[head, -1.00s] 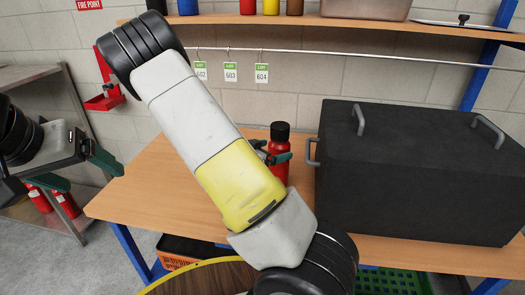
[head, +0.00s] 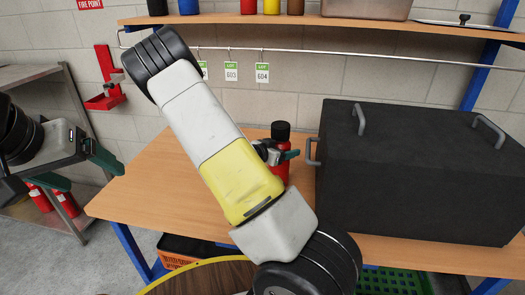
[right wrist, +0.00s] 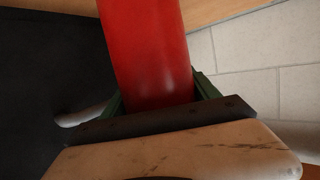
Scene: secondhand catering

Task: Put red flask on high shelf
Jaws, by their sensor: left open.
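The red flask (head: 281,171) with a black cap stands upright on the wooden table, left of the black box. My right forearm crosses in front of the scene, and my right gripper (head: 284,155) is at the flask, partly hidden by that arm. In the right wrist view the flask (right wrist: 150,55) lies between the green fingers (right wrist: 158,95); whether they press on it is unclear. My left gripper (head: 96,178) is open and empty at the left, away from the table. The high shelf (head: 350,22) runs along the wall above the table.
Several bottles (head: 271,6) and a metal pan (head: 365,8) stand on the high shelf, with a lid (head: 462,24) at its right. A rail with tags (head: 262,72) hangs below it. The large black box (head: 420,170) fills the table's right side. The table's left part (head: 150,190) is bare.

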